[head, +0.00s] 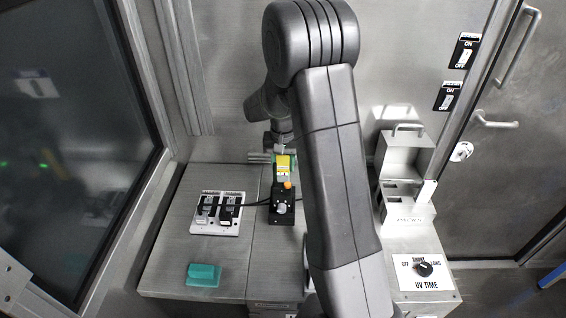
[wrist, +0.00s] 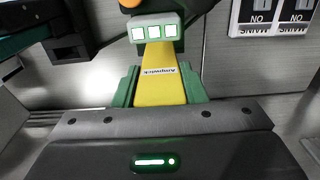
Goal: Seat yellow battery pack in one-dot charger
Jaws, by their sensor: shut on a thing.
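The yellow battery pack (head: 283,166) is held in my gripper (head: 282,158), just behind the black charger (head: 283,212) with an orange knob-like top. In the wrist view, the yellow pack (wrist: 160,75) lies between green jaw parts of my gripper (wrist: 160,92) and carries a small printed label. Three lit white squares in a green-edged strip show at its far end, with a bit of orange just past them. The pack's far end is close to the charger; I cannot tell whether they touch. The charger's dot marking is not readable.
A white switch panel (head: 218,213) with black switches sits left of the charger, with a cable between them. A teal block (head: 204,274) lies at the front left. A metal box (head: 404,165) and the UV time dial (head: 424,269) stand right of my arm.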

